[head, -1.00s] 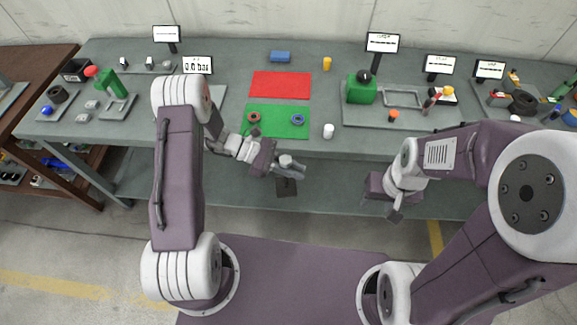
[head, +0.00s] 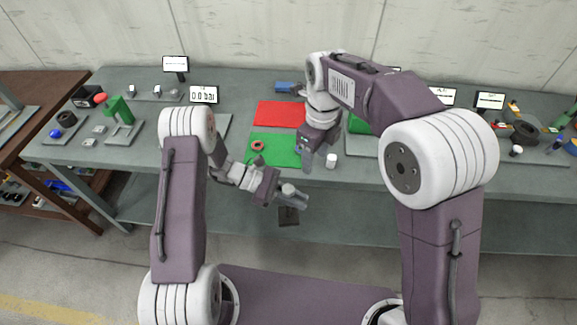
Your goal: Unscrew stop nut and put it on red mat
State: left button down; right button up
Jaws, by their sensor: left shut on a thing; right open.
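The red mat (head: 276,113) lies bare in its visible part on the table. The green mat (head: 268,151) lies in front of it and carries a red ring (head: 258,146). My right gripper (head: 306,160) is open, pointing down over the green mat's right edge; whatever lies under it is hidden. My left gripper (head: 297,196) is shut on a small grey thing in front of the table edge; its shape is hard to make out. A dark square piece (head: 288,216) shows just below it; I cannot tell whether it is attached. I cannot tell which thing is the stop nut.
A small white cylinder (head: 331,160) stands right of the green mat. A blue block (head: 288,87) lies behind the red mat. A green stand (head: 118,110) and small parts are at the left. My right arm covers much of the table's right middle.

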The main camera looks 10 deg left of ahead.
jog(key=n, duration=0.2)
send_over(289, 188)
notch_tip(289, 188, down, 2)
jog(key=shift+f, duration=0.2)
jog(key=shift+s+a, duration=0.15)
jog(key=shift+f, duration=0.4)
notch_tip(289, 188, down, 7)
jog(key=shift+f, duration=0.1)
jog(key=shift+c, duration=0.3)
grip_shut()
jog(key=n, duration=0.6)
jog(key=shift+n, duration=0.4)
